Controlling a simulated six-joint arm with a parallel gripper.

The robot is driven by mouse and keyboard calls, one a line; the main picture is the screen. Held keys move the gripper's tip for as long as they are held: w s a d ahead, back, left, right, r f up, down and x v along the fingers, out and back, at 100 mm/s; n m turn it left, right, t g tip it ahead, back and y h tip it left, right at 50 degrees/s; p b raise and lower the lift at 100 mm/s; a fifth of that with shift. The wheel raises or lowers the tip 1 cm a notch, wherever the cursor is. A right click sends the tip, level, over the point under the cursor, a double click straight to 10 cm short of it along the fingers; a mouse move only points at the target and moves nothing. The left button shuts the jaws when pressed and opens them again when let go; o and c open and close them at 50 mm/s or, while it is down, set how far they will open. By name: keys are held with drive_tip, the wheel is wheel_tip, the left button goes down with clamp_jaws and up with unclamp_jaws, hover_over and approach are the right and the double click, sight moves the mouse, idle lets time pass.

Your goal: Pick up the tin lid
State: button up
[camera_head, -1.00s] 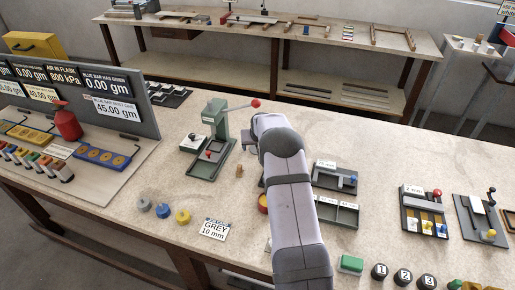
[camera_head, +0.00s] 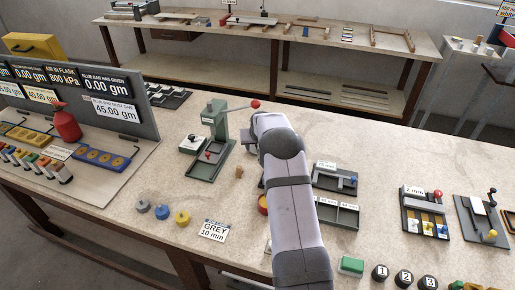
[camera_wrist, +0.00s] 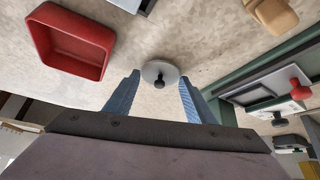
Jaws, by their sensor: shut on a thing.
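The tin lid (camera_wrist: 160,73) is a small round grey disc with a black knob in the middle. It shows in the wrist view between the two blue fingers of my gripper (camera_wrist: 159,78). The fingertips hold it by its left and right edges, and the gripper is shut on it. I cannot tell whether the lid touches the table or is a little above it. In the head view my arm hides the lid and the fingertips.
In the wrist view a red tray (camera_wrist: 42,57) lies to the left, a wooden piece (camera_wrist: 275,15) at the upper right, and a green-framed fixture with a red knob (camera_wrist: 300,86) at the right. In the head view a green lever press (camera_head: 217,132) stands left of my arm.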

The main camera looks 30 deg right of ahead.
drive_tip(key=shift+r, duration=0.25)
drive_tip(key=shift+s+a+b, duration=0.2)
drive_tip(key=shift+s+b, duration=0.15)
drive_tip(key=shift+s, duration=0.1)
drive_tip(key=shift+s+a+b, duration=0.2)
drive_tip(key=shift+s+b, duration=0.15)
drive_tip(key=shift+s, duration=0.1)
drive_tip(key=shift+s+a+f+b, duration=0.1)
drive_tip(key=shift+s+a+b, duration=0.25)
drive_tip(key=shift+s+b, duration=0.35)
wheel_tip(320, 180, up, 14)
drive_tip(key=b, duration=0.2)
drive_tip(key=shift+s, duration=0.25)
drive_tip(key=shift+s, duration=0.1)
